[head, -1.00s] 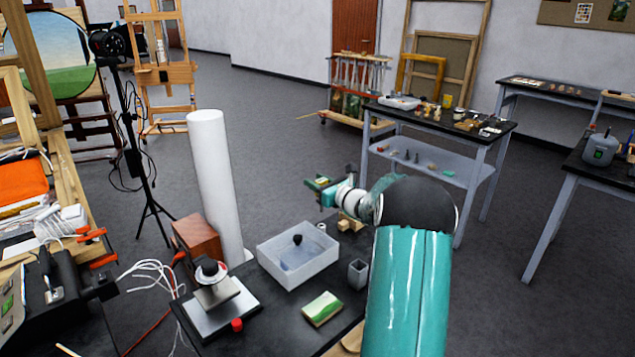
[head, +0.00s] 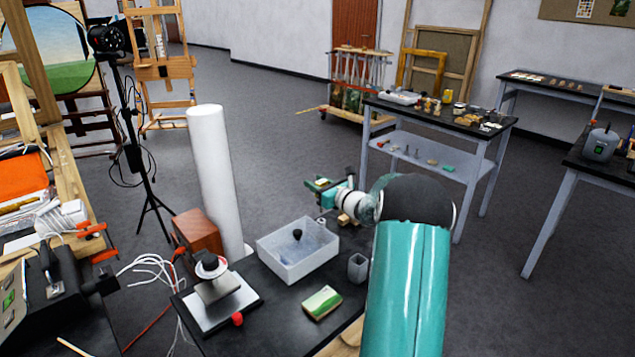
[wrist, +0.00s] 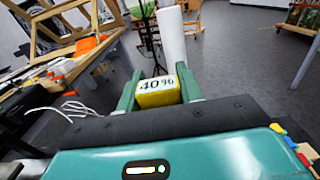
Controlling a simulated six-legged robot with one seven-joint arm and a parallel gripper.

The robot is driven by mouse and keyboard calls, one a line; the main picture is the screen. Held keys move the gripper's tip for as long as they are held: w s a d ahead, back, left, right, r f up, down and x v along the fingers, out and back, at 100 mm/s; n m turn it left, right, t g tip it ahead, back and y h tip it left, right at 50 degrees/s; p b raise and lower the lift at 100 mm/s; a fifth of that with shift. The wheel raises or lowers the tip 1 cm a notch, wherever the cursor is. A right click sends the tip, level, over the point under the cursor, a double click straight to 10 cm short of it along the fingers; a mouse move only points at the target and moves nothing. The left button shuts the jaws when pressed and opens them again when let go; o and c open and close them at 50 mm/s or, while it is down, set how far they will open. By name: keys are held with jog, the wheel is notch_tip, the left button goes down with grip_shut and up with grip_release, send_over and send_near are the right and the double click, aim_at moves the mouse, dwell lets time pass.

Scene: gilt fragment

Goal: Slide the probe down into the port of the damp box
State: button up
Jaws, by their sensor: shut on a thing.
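The probe (wrist: 157,92) shows in the wrist view as a yellow body with a white face reading "40 96". My gripper (wrist: 158,80) is shut on it, one green finger on each side. The probe's lower part is hidden. In the head view my gripper (head: 326,188) is above the far right of the black bench, behind and right of the damp box. The damp box (head: 298,262) is a whitish translucent box with a dark round fitting (head: 297,234) on top, which looks like the port. The probe is apart from the box.
A small grey cup (head: 358,268) and a green-and-white painted block (head: 322,303) stand right of and in front of the box. A metal stand (head: 222,298) is at its left. A tall white cylinder (head: 212,175) and a brown box (head: 197,236) are behind left.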

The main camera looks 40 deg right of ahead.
notch_tip(320, 180, down, 8)
jog(key=shift+r, duration=0.25)
dwell(2.7)
jog(key=o, duration=1)
jog(key=shift+o, duration=0.2)
jog(key=shift+s, duration=0.1)
jog(key=s, duration=1.3)
jog(key=shift+s+d, duration=0.25)
jog(key=shift+s, duration=0.1)
